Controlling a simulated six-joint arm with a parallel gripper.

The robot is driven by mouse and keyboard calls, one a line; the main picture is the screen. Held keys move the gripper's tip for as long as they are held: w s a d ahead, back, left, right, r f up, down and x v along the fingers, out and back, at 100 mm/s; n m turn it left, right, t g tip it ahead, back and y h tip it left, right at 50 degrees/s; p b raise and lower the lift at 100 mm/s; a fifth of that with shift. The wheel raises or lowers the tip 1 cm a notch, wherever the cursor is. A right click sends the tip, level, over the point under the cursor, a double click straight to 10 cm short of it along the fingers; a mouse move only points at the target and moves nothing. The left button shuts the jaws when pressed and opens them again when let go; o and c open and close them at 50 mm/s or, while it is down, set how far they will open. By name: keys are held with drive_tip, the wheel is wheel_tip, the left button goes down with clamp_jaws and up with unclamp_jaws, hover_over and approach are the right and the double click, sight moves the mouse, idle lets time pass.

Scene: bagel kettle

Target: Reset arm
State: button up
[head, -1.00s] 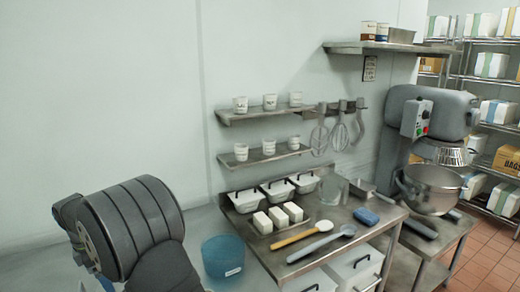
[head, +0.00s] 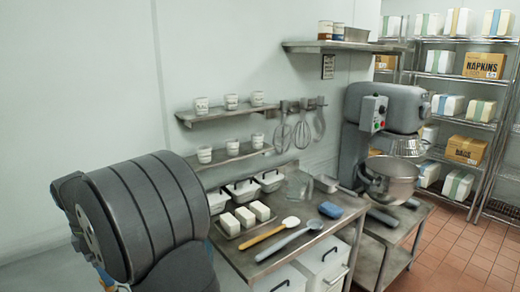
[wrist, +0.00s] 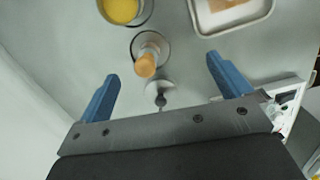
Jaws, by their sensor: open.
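My gripper (wrist: 160,92) shows in the wrist view with its two blue fingers spread wide apart. Nothing is between the fingers at their tips. Below and beyond them, on a pale grey surface (wrist: 185,75), stand a small vessel with an orange top (wrist: 147,62) and a small round whitish thing with a dark stem (wrist: 160,92). I cannot tell the height of the fingers above these. In the head view, a dark ribbed part of my arm (head: 140,220) fills the lower left, and my gripper is out of the picture.
In the wrist view, a round container of yellow contents (wrist: 120,10) and a white tray (wrist: 232,27) lie ahead. In the head view, a steel table (head: 290,240) holds butter blocks (head: 245,216), spoons and white bins. A mixer (head: 385,130) and shelving stand at right.

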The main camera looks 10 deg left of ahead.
drive_tip(key=s+d+f+m+g, duration=0.1)
drive_tip(key=s+d+f+m, duration=0.3)
drive_tip(key=s+m, duration=0.4)
drive_tip(key=d+m, duration=0.1)
drive_tip(key=m, duration=0.5)
drive_tip(key=shift+s+d+m+g, duration=0.25)
drive_tip(key=shift+d+m+g, duration=0.1)
drive_tip(key=shift+m+g, duration=0.05)
drive_tip(key=shift+r, duration=0.1)
drive_tip(key=w+a+r+n+t, duration=0.1)
drive_tip(key=w+a+r+n, duration=0.1)
drive_tip(key=w+n, duration=0.3)
drive_tip(key=shift+w+a+r+n, duration=0.35)
drive_tip(key=shift+a+n, duration=0.25)
drive_tip(key=shift+n, duration=1.5)
